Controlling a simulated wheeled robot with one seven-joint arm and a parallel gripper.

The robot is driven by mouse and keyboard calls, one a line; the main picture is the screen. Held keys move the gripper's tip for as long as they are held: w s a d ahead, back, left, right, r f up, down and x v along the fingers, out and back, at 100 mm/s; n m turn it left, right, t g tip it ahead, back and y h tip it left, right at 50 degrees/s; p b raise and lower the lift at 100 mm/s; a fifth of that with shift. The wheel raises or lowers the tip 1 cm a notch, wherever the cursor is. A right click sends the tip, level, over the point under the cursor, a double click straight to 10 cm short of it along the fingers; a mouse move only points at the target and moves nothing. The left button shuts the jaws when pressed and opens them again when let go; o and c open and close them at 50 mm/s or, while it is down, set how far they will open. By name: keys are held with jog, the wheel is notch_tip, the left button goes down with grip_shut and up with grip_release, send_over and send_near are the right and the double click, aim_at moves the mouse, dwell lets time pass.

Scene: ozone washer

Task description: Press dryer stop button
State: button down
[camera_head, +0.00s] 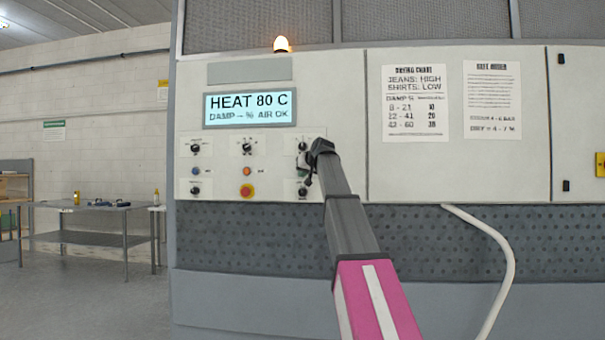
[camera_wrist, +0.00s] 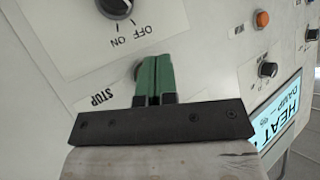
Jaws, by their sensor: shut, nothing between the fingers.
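The dryer's control panel (camera_head: 247,165) is on the left of the big white machine front, under a lit display. A STOP label (camera_wrist: 102,97) shows in the wrist view, left of my gripper's green fingers (camera_wrist: 155,62). A rounded grey edge (camera_wrist: 136,69), which looks like the button by that label, peeks out left of the fingers, which cover most of it. The fingers are shut together and empty, with their tips at or very near the panel. I cannot tell whether they touch the button. In the head view my gripper (camera_head: 310,166) covers part of the panel's right column.
An OFF/ON knob (camera_wrist: 116,7) is close above the fingers in the wrist view. An orange button (camera_wrist: 262,19) and another knob (camera_wrist: 267,69) lie to the right. The display (camera_head: 249,109) reads HEAT 80 C. A white hose (camera_head: 503,250) hangs at right.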

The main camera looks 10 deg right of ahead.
jog(key=shift+w, duration=0.15)
jog(key=shift+w+d, duration=0.15)
jog(key=shift+w, duration=0.15)
jog(key=shift+w+d, duration=0.15)
jog(key=shift+w, duration=0.3)
dwell(1.1)
jog(key=shift+s, duration=0.2)
jog(key=shift+s+a, duration=0.3)
jog(key=shift+s, duration=0.4)
jog(key=s, duration=0.1)
jog(key=s+a, duration=0.1)
jog(key=s, duration=0.2)
jog(key=shift+s+a, duration=0.3)
jog(key=shift+s, duration=0.1)
dwell(0.8)
